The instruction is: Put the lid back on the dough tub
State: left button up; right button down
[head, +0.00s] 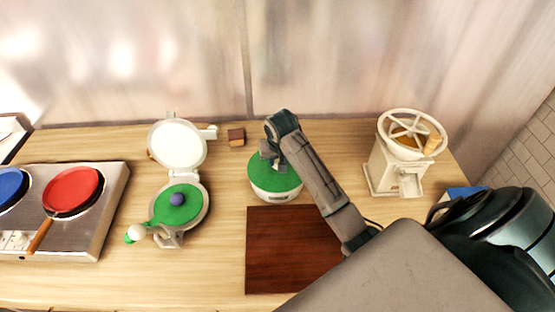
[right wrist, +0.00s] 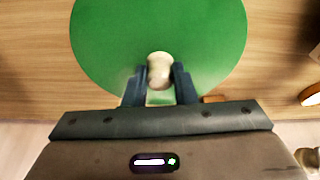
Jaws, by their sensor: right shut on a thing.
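The dough tub (head: 277,194) is white and stands on the wooden counter behind the dark board. Its round green lid (head: 285,181) is over the tub's mouth, and I cannot tell whether it is fully seated or slightly above the rim. My right gripper (head: 272,158) is above the lid. In the right wrist view the gripper (right wrist: 160,78) is shut on the lid's pale knob (right wrist: 160,66), with a finger on each side, and the green lid (right wrist: 200,35) fills the upper middle and hides the tub. My left gripper is not in view.
A dark wooden board (head: 275,270) lies in front of the tub. An open press (head: 180,145) with a green disc and purple ball stands to the left. A burner unit (head: 85,225) with red and blue pans is farther left. A white mill (head: 385,175) stands right.

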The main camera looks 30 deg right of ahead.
dwell(0.3)
jog(key=c, duration=0.6)
grip_release()
jog(key=shift+r, duration=3.5)
grip_shut()
